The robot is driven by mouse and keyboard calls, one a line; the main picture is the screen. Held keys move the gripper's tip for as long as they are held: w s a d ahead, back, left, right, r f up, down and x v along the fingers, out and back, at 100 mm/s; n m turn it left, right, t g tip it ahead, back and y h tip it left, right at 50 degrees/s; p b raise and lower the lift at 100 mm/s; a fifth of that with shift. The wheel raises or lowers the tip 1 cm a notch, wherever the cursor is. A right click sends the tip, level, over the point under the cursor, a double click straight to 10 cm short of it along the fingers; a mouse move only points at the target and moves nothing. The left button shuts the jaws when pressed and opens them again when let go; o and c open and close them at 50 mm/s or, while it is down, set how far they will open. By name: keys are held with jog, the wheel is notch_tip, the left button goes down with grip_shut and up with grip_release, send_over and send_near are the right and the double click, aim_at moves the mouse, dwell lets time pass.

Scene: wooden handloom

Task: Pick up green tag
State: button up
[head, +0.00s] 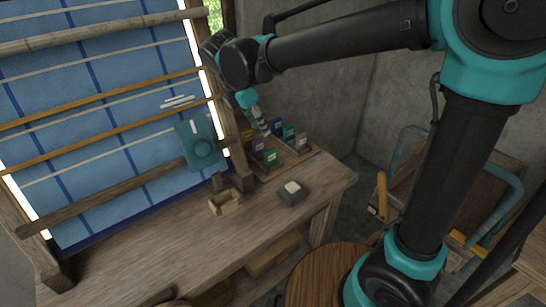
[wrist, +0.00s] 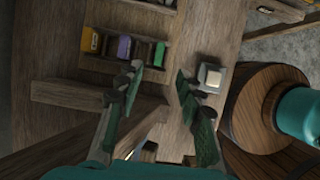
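The green tag (head: 271,157) stands at the near end of a row in the wooden tag tray (head: 299,157) on the bench. In the wrist view the green tag (wrist: 160,53) is at the right end of a row, beyond my fingertips and slightly right of the gap's middle. My gripper (wrist: 158,79) is open with nothing between its fingers. In the head view my gripper (head: 264,128) hangs above the far side of the tray, pointing down, its fingers partly hard to make out.
A purple tag (wrist: 124,47) and a yellow tag (wrist: 91,39) share the row. A dark box with a pale top (head: 291,192) and a small wooden piece (head: 225,203) sit on the bench. The loom frame (head: 237,150) rises left of the tray. A round stool (head: 320,278) stands in front.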

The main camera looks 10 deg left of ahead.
aim_at(272, 149)
jog(key=x, duration=1.3)
jog(key=shift+f, duration=0.2)
grip_shut()
